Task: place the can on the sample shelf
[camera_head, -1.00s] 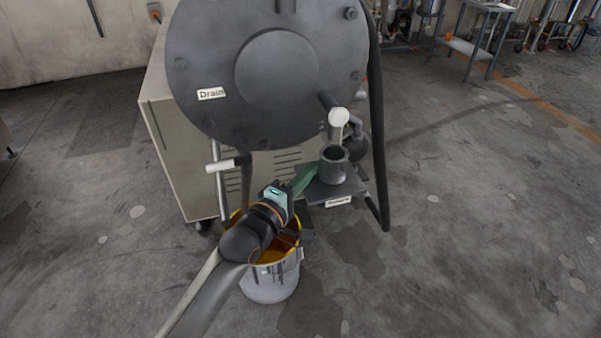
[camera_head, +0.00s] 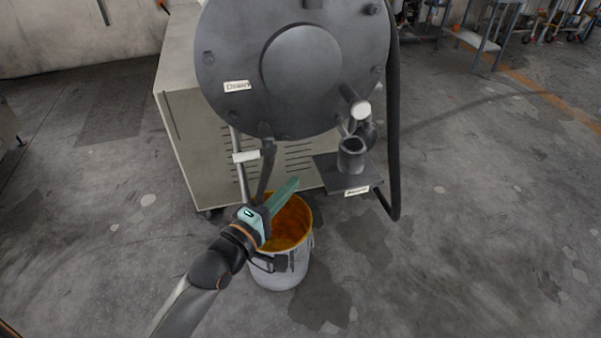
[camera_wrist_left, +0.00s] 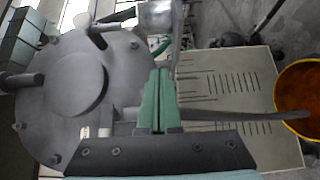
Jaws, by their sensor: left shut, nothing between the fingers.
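The can (camera_head: 351,157), a small dark grey open-topped cylinder, stands upright on the sample shelf (camera_head: 329,171). The shelf is a dark flat plate with a white label on its front edge, below the valve of the big round vessel. My left gripper (camera_head: 292,184) is shut and empty, to the left of the shelf and apart from the can, with its green fingers pointing up and right above the bucket. In the left wrist view its green fingers (camera_wrist_left: 158,100) lie together with nothing between them. My right gripper is not in view.
A pale bucket (camera_head: 278,272) with orange contents stands on the floor beneath my left gripper. The round vessel (camera_head: 230,60) marked Drain fronts a beige cabinet (camera_head: 190,130). A black hose (camera_head: 395,120) hangs right of the shelf. Open floor lies to the right.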

